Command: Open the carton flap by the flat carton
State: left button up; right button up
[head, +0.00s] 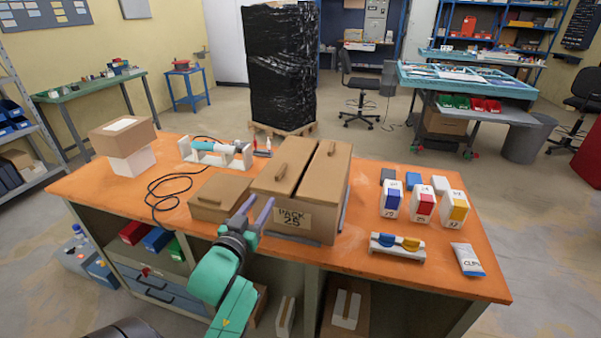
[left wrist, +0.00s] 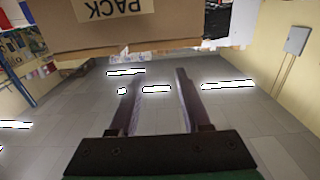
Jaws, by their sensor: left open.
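The tall brown carton marked PACK 25 (head: 293,218) stands on the orange bench. Its top has two flaps, both lying down, with a dark gap between them. The left flap (head: 290,163), on the side of the flat carton (head: 217,197), has a raised handle; so does the right flap (head: 325,170). My left gripper (head: 260,204) is open and empty, in front of the carton's left front corner and near the flat carton. In the left wrist view the two fingers (left wrist: 156,72) are apart, with the carton's lettered face (left wrist: 60,30) above them. My right gripper is not in view.
Stacked boxes (head: 123,135) stand at the far left. Several labelled containers (head: 423,206), a small rack (head: 397,245) and a white packet (head: 467,259) are at right.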

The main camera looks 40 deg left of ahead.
aim_at(276, 177)
pick_arm(q)
jog(key=p+x, duration=0.2)
jog(key=x, duration=1.2)
jog(key=shift+r+p, duration=0.1)
jog(key=shift+p, duration=0.2)
jog(key=shift+w+a, duration=0.2)
jog(key=shift+w, duration=0.1)
grip_shut()
